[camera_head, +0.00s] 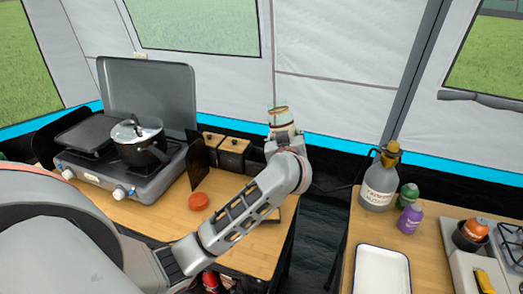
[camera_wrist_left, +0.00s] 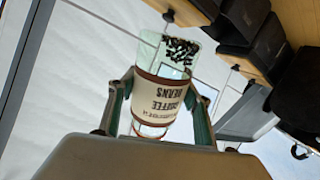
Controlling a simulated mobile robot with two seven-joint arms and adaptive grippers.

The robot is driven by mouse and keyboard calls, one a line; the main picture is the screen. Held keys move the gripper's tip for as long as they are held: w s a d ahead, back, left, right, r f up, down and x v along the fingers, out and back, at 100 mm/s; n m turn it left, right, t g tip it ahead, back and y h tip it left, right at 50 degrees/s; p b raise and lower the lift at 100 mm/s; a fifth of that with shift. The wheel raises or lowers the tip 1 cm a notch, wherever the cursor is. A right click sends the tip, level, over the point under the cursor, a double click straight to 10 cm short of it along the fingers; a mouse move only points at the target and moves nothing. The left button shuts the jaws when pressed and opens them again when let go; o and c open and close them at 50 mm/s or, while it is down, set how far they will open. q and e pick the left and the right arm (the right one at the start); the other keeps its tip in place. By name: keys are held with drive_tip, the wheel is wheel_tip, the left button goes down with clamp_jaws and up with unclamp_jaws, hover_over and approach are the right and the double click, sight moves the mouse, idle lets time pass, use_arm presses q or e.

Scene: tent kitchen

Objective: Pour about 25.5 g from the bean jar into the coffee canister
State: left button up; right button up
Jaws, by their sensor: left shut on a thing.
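My left gripper (camera_head: 282,127) is shut on the bean jar (camera_head: 280,113), a clear jar with a pale label, held in the air beyond the small table's back edge. In the left wrist view my left gripper's fingers (camera_wrist_left: 160,112) clasp the jar (camera_wrist_left: 167,95) from both sides. Its label reads coffee beans, upside down in that view, and dark beans gather at the upper end there. Black boxes with wooden lids (camera_head: 233,147) stand left of the gripper. I cannot tell which container is the coffee canister; my arm hides part of that group. My right gripper is out of view.
A red-orange round lid (camera_head: 199,201) lies on the wooden table. A camp stove (camera_head: 130,130) with a lidded pot (camera_head: 139,139) stands at left. A second table at right holds a large bottle (camera_head: 379,184), a purple bottle (camera_head: 410,218) and a white tray (camera_head: 382,272).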

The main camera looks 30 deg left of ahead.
sight(286, 119)
use_arm(q)
drive_tip(key=shift+m+y, duration=0.3)
drive_tip(key=shift+m, duration=0.1)
drive_tip(key=shift+f+m+t+y+b, duration=0.15)
drive_tip(key=shift+m+t+y+b, duration=0.15)
drive_tip(key=shift+m+t+y, duration=0.6)
drive_tip(key=shift+r, duration=3.45)
